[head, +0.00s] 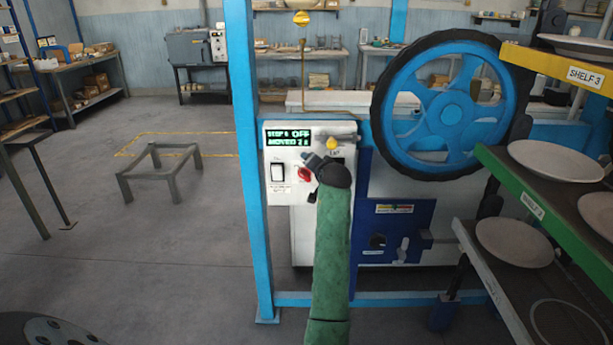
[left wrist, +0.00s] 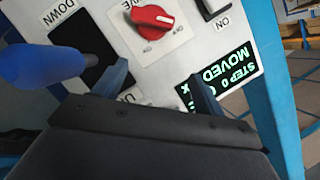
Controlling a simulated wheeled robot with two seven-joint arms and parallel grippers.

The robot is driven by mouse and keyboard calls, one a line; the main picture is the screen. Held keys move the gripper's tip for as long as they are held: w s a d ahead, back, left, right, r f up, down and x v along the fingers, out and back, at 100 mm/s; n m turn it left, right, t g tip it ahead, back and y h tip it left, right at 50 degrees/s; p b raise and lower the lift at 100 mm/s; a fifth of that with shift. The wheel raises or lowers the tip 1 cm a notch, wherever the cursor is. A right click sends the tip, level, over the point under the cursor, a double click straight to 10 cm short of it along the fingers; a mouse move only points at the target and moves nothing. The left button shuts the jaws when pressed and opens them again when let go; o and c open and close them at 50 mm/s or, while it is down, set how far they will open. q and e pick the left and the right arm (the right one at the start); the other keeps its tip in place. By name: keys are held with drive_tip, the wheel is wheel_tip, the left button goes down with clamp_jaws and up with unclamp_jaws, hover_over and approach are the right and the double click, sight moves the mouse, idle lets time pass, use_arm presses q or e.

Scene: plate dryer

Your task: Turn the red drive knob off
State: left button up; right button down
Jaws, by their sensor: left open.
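The red drive knob (head: 304,174) is on the white control panel (head: 283,187), below the green display (head: 289,137). In the left wrist view the knob (left wrist: 152,17) is near the top, with a white mark toward its right side; its small labels are hard to read. My left gripper (head: 311,160) is at the panel, just above and right of the knob in the head view, partly covering the panel. In the left wrist view its fingers (left wrist: 160,88) are apart with nothing between them, and the knob lies beyond them. My right gripper is not in view.
A white rocker switch (head: 277,172) sits left of the knob. A blue-handled lever (left wrist: 45,65) is close beside the left gripper. A blue wheel (head: 445,108) and plate shelves (head: 590,205) stand to the right. A blue post (head: 250,170) borders the panel; open floor lies left.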

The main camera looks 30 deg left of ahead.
use_arm(q)
drive_tip(key=d+r, duration=0.1)
drive_tip(key=d, duration=0.1)
drive_tip(key=d+r+b, duration=0.1)
drive_tip(key=d, duration=0.2)
drive_tip(key=d+r, duration=0.2)
drive_tip(key=shift+d+b, duration=0.15)
drive_tip(key=shift+b, duration=0.15)
drive_tip(key=shift+d+r, duration=0.2)
drive_tip(key=shift+d, duration=0.05)
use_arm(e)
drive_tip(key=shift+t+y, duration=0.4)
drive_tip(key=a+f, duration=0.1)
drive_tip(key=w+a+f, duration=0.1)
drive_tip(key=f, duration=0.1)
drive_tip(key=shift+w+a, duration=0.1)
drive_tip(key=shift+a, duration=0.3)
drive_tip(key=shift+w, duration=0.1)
